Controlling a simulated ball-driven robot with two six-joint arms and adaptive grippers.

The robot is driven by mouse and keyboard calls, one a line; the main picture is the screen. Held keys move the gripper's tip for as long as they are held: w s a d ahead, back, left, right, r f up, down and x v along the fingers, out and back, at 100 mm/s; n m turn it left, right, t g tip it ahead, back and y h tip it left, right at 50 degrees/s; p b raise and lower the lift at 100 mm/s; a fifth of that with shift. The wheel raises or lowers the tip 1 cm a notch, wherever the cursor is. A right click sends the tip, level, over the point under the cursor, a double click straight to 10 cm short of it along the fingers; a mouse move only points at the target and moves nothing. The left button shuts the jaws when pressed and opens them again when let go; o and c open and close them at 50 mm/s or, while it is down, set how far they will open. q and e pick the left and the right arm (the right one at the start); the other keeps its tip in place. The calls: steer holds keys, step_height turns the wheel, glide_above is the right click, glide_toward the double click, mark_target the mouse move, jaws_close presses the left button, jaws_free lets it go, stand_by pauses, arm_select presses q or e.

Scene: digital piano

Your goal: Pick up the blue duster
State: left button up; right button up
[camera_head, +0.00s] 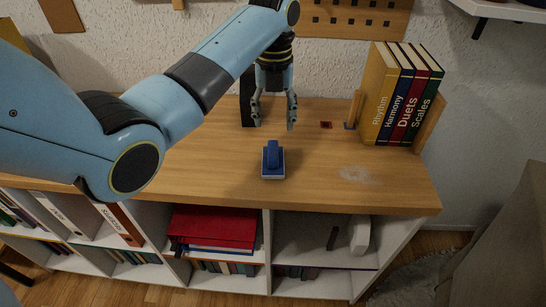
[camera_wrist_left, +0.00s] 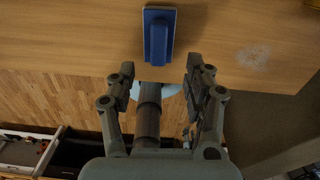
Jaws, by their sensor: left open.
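The blue duster (camera_head: 272,158) lies on the wooden top, near its front edge. It has a raised blue grip and a pale base, and it also shows in the left wrist view (camera_wrist_left: 158,36). My left gripper (camera_head: 273,124) is open and empty, pointing down. In the head view it appears behind the duster, apart from it. In the left wrist view the gripper's fingers (camera_wrist_left: 160,74) are spread below the duster in the picture, with nothing between them. My right gripper is not in view.
Upright books (camera_head: 397,95) stand between wooden bookends at the back right. A small red item (camera_head: 326,125) lies left of them. A whitish smudge (camera_head: 357,174) marks the wooden top (camera_head: 225,185) right of the duster. Shelves with a red box (camera_head: 214,227) are below. The top around the duster is clear.

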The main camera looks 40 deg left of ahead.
mark_target(273, 149)
arm_select(q)
step_height(273, 149, down, 5)
steer(key=shift+r, duration=0.1)
steer(key=f, duration=0.5)
steer(key=shift+s+d+f+p, duration=0.1)
steer(key=shift+s+f+p, duration=0.1)
steer(key=shift+s+p, duration=0.1)
jaws_close()
